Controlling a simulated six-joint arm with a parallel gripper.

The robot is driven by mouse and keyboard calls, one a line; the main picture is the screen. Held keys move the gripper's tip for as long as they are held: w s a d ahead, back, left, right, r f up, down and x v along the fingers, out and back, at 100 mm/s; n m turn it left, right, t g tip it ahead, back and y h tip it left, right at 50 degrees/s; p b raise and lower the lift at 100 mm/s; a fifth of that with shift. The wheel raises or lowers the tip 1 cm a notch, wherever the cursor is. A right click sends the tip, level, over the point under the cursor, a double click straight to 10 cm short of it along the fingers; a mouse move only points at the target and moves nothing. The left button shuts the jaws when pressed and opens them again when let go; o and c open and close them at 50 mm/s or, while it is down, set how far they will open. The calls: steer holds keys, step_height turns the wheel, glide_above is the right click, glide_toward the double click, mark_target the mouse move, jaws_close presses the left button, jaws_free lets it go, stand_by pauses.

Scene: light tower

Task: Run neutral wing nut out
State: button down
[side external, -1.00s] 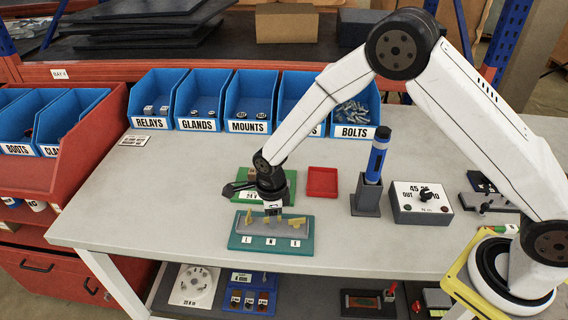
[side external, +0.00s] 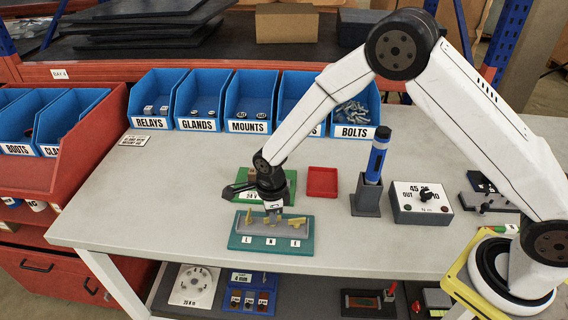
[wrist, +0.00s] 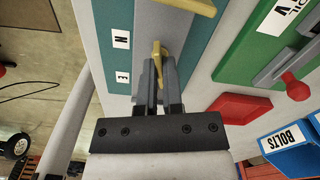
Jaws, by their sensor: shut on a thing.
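The grey terminal block (side external: 309,224) lies on a teal base (side external: 238,244) with white labels L, N and E along its front. The N label (wrist: 120,39) and E label (wrist: 123,77) show in the wrist view. My gripper (side external: 272,214) points down over the middle of the block, in line with N. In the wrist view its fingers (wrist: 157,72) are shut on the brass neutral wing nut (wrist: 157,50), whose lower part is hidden. Another brass wing nut (side external: 248,218) stands at the L end. My gripper hides part of the E end in the wrist view.
A green board (side external: 247,197) lies just behind the block, with a red lever (wrist: 296,88). A red tray (side external: 322,181), a blue driver (side external: 377,158) in its stand and a dial box (side external: 420,205) are to the right.

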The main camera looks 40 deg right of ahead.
steer(key=n, duration=1.4)
steer(key=shift+d, duration=0.1)
steer(key=n, duration=0.4)
steer(key=shift+f, duration=0.1)
steer(key=n, duration=0.3)
steer(key=shift+n, duration=0.3)
steer(key=n, duration=0.3)
steer(key=shift+s+n, duration=0.1)
steer(key=shift+n, duration=0.2)
steer(key=n, duration=0.3)
steer(key=shift+n, duration=0.3)
steer(key=n, duration=0.4)
steer(key=shift+n, duration=0.3)
steer(key=n, duration=1)
steer(key=shift+n, duration=0.4)
steer(key=n, duration=0.5)
